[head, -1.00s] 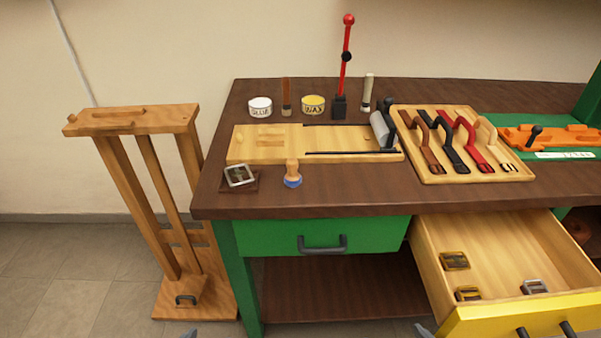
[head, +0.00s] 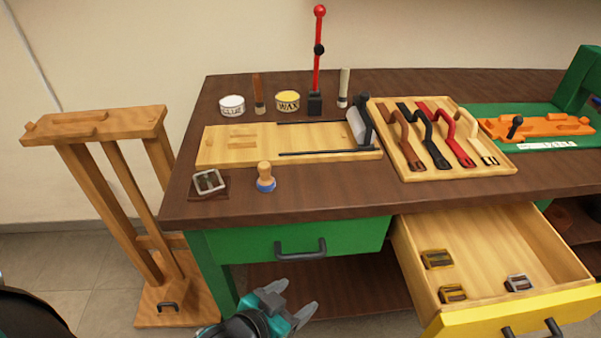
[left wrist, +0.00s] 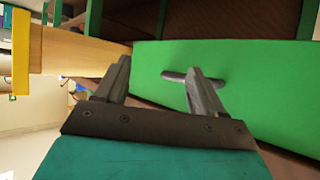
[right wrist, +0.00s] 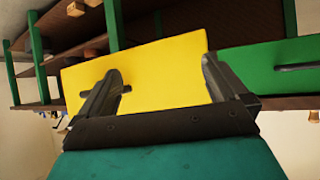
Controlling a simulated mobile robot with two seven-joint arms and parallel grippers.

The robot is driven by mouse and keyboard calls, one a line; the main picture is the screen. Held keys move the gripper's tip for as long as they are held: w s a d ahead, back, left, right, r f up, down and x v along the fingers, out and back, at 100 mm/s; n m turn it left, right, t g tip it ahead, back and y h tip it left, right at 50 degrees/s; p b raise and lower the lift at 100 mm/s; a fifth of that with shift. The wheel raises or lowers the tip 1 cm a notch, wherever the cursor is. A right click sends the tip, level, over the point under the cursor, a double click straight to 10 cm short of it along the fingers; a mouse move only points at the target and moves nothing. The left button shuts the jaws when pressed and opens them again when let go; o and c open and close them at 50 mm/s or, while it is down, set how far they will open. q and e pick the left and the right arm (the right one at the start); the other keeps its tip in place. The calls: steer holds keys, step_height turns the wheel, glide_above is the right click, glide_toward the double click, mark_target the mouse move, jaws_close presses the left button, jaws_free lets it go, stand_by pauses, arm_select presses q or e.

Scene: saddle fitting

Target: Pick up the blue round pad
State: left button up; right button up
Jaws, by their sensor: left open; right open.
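The blue round pad (head: 266,185) stands on the bench near its front edge, with a light wooden knob handle (head: 264,170) on top. Only a thin blue rim shows below the handle. My left gripper (head: 294,301) is open and empty, low in front of the bench and below the pad. In the left wrist view its two fingers (left wrist: 163,82) point at the green drawer front. My right gripper (right wrist: 160,78) is open and empty, facing the yellow drawer front in the right wrist view. It is not in the head view.
The green closed drawer (head: 300,243) and the pulled-out yellow drawer (head: 510,312) with buckles lie below the top. A buckle on a dark patch (head: 208,184) sits left of the pad. A wooden board (head: 225,152) lies behind it. A wooden stand (head: 110,125) is at the left.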

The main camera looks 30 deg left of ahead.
arm_select(q)
steer(key=w+d+r+m+t+h, duration=0.25)
steer(key=w+d+r+h, duration=0.3)
steer(key=r, duration=0.35)
steer(key=w+d+r+m+t+h, duration=0.25)
steer(key=w+d+r+h, duration=0.2)
steer(key=d+r, duration=0.4)
steer(key=s+d+r+m+g+h, duration=0.5)
steer(key=d+r+m+g+h, duration=0.4)
steer(key=m+g, duration=0.6)
steer(key=n+g+y+p, duration=0.15)
steer(key=n+y, duration=0.55)
steer(key=y, duration=1.6)
glide_toward(265, 164)
steer(key=f, duration=0.7)
steer(key=shift+s+a, duration=0.3)
steer(key=shift+s, duration=0.1)
steer(key=f, duration=0.3)
steer(key=a+f, duration=0.1)
steer(key=f, duration=0.1)
steer(key=shift+w+f, duration=0.2)
steer(key=shift+w, duration=0.1)
